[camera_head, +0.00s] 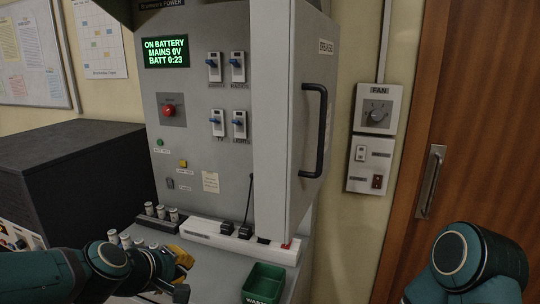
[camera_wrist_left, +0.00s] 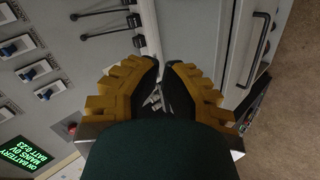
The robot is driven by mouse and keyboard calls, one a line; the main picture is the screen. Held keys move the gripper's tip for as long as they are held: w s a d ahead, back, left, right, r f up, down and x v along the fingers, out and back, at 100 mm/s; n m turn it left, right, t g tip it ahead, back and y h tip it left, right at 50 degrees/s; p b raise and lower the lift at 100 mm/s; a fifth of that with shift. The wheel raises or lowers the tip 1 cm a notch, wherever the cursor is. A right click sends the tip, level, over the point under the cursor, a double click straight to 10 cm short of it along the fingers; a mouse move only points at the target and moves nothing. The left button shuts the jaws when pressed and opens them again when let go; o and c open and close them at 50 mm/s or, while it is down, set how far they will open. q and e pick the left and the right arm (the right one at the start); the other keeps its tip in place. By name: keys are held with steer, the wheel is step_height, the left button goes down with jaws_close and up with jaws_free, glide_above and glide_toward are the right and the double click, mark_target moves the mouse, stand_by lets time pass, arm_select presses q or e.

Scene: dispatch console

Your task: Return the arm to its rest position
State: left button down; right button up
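My left arm comes in from the lower left of the head view, low in front of the console. Its left gripper (camera_head: 182,274) has yellow and black fingers and is near the console's shelf. The left wrist view shows the left gripper (camera_wrist_left: 163,66) with a gap between its fingertips and nothing held in it. It is open. My right arm (camera_head: 465,262) shows at the lower right in front of the wooden door. Its gripper is outside both views.
A grey console panel (camera_head: 205,95) with switches stands ahead, its cabinet door (camera_head: 300,120) standing out at right. A power strip (camera_head: 215,232), several small cylinders (camera_head: 162,211) in a dark holder and a green bin (camera_head: 264,283) are close to the left gripper. A black box (camera_head: 85,175) stands left.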

arm_select(q)
step_height(320, 180, down, 19)
steer(key=s+d+m+g, duration=0.2)
steer(key=d+m+g, duration=0.1)
steer(key=m+g, duration=0.1)
steer(key=s+d+f+m+g, duration=0.1)
steer(key=s+d+f+m, duration=0.1)
steer(key=s+f, duration=0.3)
steer(key=s+d+f+m+g, duration=0.2)
steer(key=s+f, duration=0.4)
steer(key=f, duration=0.6)
steer(key=shift+s+d+m+g, duration=0.3)
steer(key=shift+d, duration=0.2)
